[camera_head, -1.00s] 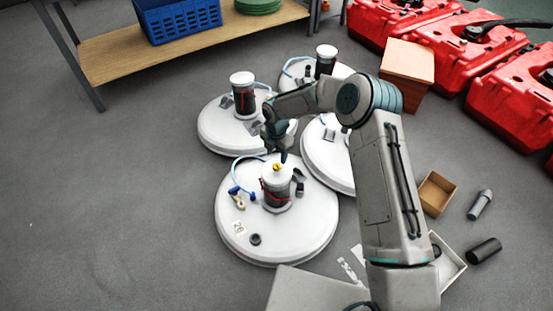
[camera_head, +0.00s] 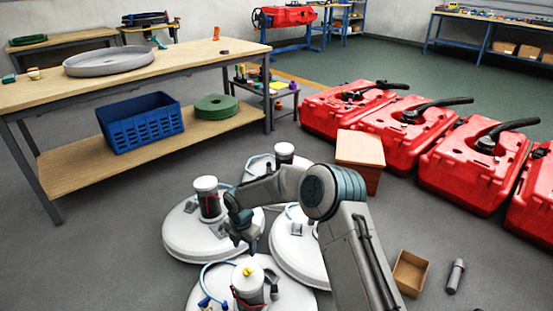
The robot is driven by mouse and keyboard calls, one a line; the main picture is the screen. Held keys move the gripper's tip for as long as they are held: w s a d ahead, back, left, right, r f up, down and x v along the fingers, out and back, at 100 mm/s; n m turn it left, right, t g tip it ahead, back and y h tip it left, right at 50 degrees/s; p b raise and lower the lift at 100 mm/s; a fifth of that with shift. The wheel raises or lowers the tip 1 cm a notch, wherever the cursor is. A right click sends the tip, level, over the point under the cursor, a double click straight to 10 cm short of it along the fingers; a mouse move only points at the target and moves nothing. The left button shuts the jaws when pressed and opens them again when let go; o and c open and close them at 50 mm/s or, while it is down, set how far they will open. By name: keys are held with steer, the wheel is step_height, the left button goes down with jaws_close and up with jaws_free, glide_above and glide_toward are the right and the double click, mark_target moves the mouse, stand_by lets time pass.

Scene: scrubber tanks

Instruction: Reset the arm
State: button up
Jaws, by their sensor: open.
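My arm rises from the lower right and bends left at its elbow. My gripper (camera_head: 243,243) points down, open and seemingly empty, above and behind the nearest white tank lid (camera_head: 205,285). That lid carries an upright cylinder (camera_head: 248,278) with a yellow piece on top. The left lid (camera_head: 180,232), with a dark, white-capped cylinder (camera_head: 207,199), is behind my gripper. Two more lids lie to the right and behind, partly hidden by my arm.
A wooden workbench (camera_head: 190,65) at left holds a blue crate (camera_head: 140,125) on its lower shelf. Red tanks (camera_head: 405,135) line the right. A wooden box (camera_head: 360,150) stands behind my elbow. An open carton (camera_head: 410,272) lies at lower right. Floor at left front is clear.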

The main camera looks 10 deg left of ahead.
steer(key=s+d+r+m+p, duration=0.2)
steer(key=d+r+m+p, duration=0.4)
steer(key=r, duration=0.6)
steer(key=s+d+r+m+t+h+p, duration=0.1)
steer(key=s+d+r+m+p, duration=0.15)
steer(key=d+r, duration=0.65)
steer(key=s+d+r+m+p, duration=0.1)
steer(key=d+r+m+p, duration=0.4)
steer(key=r, duration=0.9)
steer(key=s+d+r+m+t+p, duration=0.1)
steer(key=s+d+r+m+p, duration=0.6)
steer(key=s+r+m, duration=0.2)
steer(key=s+d+r+m+y+p, duration=0.1)
steer(key=s+d+r+m+p, duration=0.6)
steer(key=s+r, duration=0.4)
steer(key=shift+s+r+m+t, duration=0.35)
steer(key=shift+s+m+t, duration=0.05)
steer(key=shift+s+m, duration=0.4)
